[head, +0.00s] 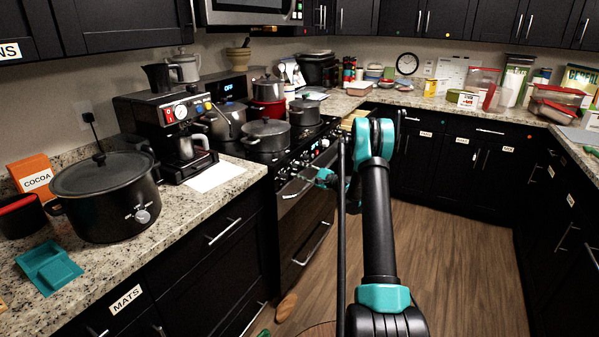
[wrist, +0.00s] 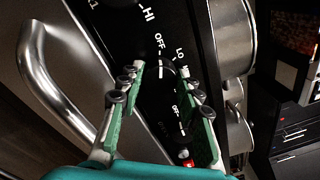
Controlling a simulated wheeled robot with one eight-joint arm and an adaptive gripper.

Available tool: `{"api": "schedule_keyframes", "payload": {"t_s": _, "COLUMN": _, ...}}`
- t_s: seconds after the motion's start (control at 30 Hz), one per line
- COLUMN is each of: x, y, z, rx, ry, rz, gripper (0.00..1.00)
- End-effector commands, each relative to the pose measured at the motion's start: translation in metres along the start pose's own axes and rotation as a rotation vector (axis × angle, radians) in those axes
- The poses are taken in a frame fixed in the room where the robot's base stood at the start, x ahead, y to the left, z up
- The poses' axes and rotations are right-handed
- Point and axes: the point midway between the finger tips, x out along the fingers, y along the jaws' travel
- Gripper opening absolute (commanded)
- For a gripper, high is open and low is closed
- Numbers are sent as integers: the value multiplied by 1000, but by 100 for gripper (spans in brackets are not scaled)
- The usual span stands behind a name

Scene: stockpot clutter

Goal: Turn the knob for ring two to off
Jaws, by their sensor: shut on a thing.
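The stove (head: 300,150) stands left of centre in the head view, with its row of knobs on the front panel. My gripper (head: 326,176) is at that panel, partly hidden by my arm. In the wrist view my gripper (wrist: 158,88) has its two green fingers either side of a black knob (wrist: 158,98), shut on it. A white line on the knob lies close below a printed OFF. HI and LO are printed nearby. Dark shade hides much of the knob, and I cannot read its ring number.
An oven handle (wrist: 50,85) runs along the left of the wrist view. Steel pots (wrist: 235,40) stand on the cooktop at the right. In the head view a coffee machine (head: 165,130) and a large black pot (head: 105,195) stand on the left counter.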

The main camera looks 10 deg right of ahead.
Motion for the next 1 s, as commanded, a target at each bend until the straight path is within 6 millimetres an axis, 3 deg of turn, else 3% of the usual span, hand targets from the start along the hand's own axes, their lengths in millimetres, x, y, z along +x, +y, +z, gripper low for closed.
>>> {"api": "schedule_keyframes", "payload": {"t_s": 0.43, "x": -1, "y": 1, "z": 0, "rx": -11, "ry": -1, "rz": 3, "gripper": 5}}
{"api": "schedule_keyframes", "payload": {"t_s": 0.47, "x": -1, "y": 1, "z": 0, "rx": -11, "ry": -1, "rz": 2, "gripper": 38}}
{"api": "schedule_keyframes", "payload": {"t_s": 0.6, "x": -1, "y": 1, "z": 0, "rx": -10, "ry": -1, "rz": 2, "gripper": 55}}
{"api": "schedule_keyframes", "payload": {"t_s": 1.0, "x": -8, "y": 0, "z": -1, "rx": -9, "ry": 1, "rz": 0, "gripper": 55}}
